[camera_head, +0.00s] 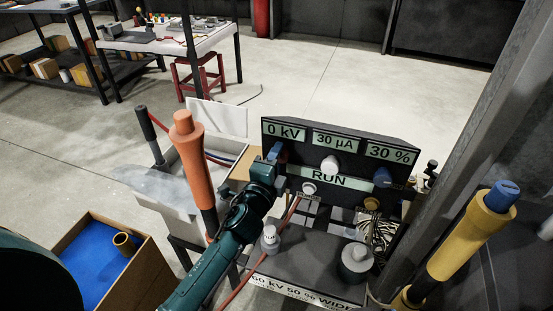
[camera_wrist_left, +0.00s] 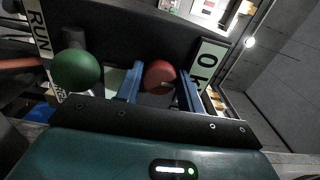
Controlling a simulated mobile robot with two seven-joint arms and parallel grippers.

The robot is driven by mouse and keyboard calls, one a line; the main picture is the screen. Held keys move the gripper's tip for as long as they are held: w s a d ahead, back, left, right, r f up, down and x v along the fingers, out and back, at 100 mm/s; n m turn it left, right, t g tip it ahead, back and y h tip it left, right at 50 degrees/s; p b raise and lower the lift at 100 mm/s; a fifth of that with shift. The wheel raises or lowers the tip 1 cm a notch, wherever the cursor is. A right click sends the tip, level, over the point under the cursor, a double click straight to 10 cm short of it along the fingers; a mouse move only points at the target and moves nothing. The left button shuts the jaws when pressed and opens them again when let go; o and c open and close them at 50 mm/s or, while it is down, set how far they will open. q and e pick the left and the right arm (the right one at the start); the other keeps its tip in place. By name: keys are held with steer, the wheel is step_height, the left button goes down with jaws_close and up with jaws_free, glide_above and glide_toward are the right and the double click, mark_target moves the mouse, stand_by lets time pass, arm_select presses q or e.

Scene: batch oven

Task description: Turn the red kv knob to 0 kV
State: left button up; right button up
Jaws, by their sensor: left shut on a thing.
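The red kv knob (camera_wrist_left: 160,76) shows in the left wrist view between the two blue fingers of my left gripper (camera_wrist_left: 160,92). The fingers are shut on its sides. In the head view my left gripper (camera_head: 272,157) reaches the black panel (camera_head: 345,150) just below its kV display, and the gripper hides the knob. The kV display (camera_head: 285,131) reads "0 kV". It also shows in part in the left wrist view (camera_wrist_left: 207,65). My right gripper is not in view.
Beside the kV display are displays reading 30 µA (camera_head: 335,141) and 30 % (camera_head: 390,154). A white knob (camera_head: 330,165) and a blue knob (camera_head: 382,178) are right of the gripper. A green knob (camera_wrist_left: 77,70) is close beside the fingers. A dark post (camera_head: 460,140) stands at right.

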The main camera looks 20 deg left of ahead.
arm_select(q)
steer(key=o, duration=1)
steer(key=shift+c, duration=0.2)
